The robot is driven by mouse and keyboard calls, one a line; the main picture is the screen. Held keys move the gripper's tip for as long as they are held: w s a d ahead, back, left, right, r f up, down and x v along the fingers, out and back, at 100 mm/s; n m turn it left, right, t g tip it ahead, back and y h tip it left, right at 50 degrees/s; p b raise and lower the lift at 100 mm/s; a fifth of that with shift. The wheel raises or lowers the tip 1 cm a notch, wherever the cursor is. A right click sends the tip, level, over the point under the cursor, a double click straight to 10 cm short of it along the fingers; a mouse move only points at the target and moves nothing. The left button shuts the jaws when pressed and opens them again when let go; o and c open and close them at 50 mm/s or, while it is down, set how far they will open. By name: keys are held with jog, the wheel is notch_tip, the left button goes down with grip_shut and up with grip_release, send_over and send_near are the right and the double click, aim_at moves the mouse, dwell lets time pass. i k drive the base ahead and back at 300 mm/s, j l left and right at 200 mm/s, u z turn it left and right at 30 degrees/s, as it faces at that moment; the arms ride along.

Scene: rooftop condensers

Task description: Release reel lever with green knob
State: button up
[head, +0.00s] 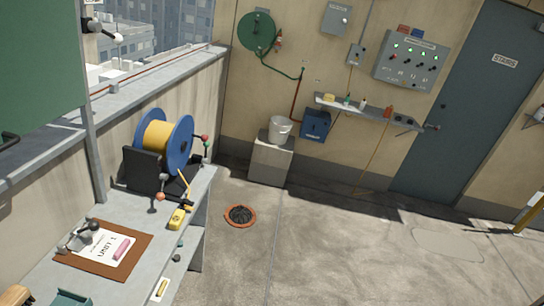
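A blue reel (180,143) wound with yellow cable (157,136) stands in a black cradle (146,172) on the grey bench at left. Beside its right flange are small levers. A red knob (205,138) sits at the upper right, with a small green knob (208,147) just below it. An orange-red knob (160,196) and a grey knob (165,177) show at the near side. The lever arm under the green knob is too small to make out clearly. My gripper is not in this view.
The bench (205,183) also carries a yellow handheld device (178,218) and a brown clipboard (132,237). A green panel (38,62) on a post stands at upper left. A floor drain (240,215) lies beside the bench. The concrete floor right of it is open.

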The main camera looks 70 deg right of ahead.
aim_at(206, 144)
jog(key=l+z, duration=0.1)
jog(key=z, duration=0.35)
jog(key=l+z, duration=0.1)
jog(key=z, duration=0.35)
jog(key=l+z, duration=0.1)
jog(key=z, duration=0.35)
jog(key=i+l, duration=0.2)
jog(key=i, duration=0.3)
jog(key=i+l+u, duration=0.1)
jog(key=i+l, duration=0.15)
jog(key=i, duration=0.25)
jog(key=i+l, duration=0.25)
jog(key=i, duration=0.25)
jog(key=i+l+u, duration=0.1)
jog(key=i+l, duration=0.15)
jog(key=i, duration=0.25)
jog(key=i+l, duration=0.3)
jog(key=i, duration=0.2)
jog(key=j+u, duration=0.05)
